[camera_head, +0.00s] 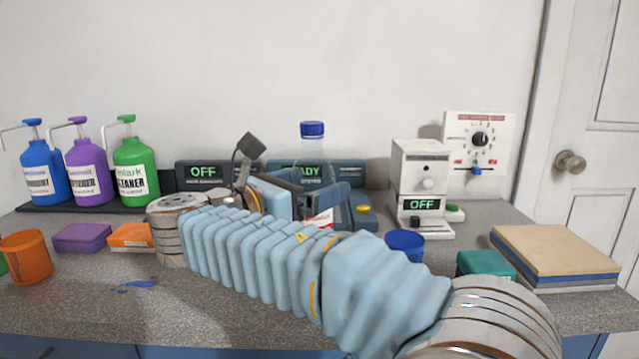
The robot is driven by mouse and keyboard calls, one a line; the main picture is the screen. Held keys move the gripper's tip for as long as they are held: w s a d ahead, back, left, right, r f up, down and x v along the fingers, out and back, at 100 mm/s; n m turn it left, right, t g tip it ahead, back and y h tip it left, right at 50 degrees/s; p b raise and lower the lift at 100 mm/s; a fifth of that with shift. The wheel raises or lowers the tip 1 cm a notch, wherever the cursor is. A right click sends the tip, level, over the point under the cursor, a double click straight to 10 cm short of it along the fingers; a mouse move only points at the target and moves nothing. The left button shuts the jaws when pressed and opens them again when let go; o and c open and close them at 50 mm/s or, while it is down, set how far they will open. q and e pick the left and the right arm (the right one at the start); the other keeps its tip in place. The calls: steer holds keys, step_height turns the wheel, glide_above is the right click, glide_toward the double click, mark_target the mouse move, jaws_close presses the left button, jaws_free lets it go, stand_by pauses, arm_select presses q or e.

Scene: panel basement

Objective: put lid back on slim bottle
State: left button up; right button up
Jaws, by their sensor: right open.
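A clear slim bottle (313,152) stands upright near the back of the counter, in front of a dark display box. A blue lid (312,129) shows at its top; whether it is seated or loose I cannot tell. My right arm crosses the picture from the lower right, and its gripper (335,203) is open at the height of the bottle's lower body. The arm and gripper hide much of the bottle's lower part, so I cannot tell whether the fingers touch it. A white and red patch (320,218) shows beside the fingers. My left gripper is out of view.
Blue, purple and green pump bottles (136,168) stand at the back left. An orange cup (26,257), purple block (82,238) and orange block (130,236) are at the left. A blue cup (405,243), white machine (420,185) and stacked boards (555,255) are at the right.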

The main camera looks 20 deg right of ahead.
steer(key=v, duration=0.9)
steer(key=shift+s+a, duration=0.15)
steer(key=shift+a, duration=0.15)
steer(key=shift+r, duration=0.1)
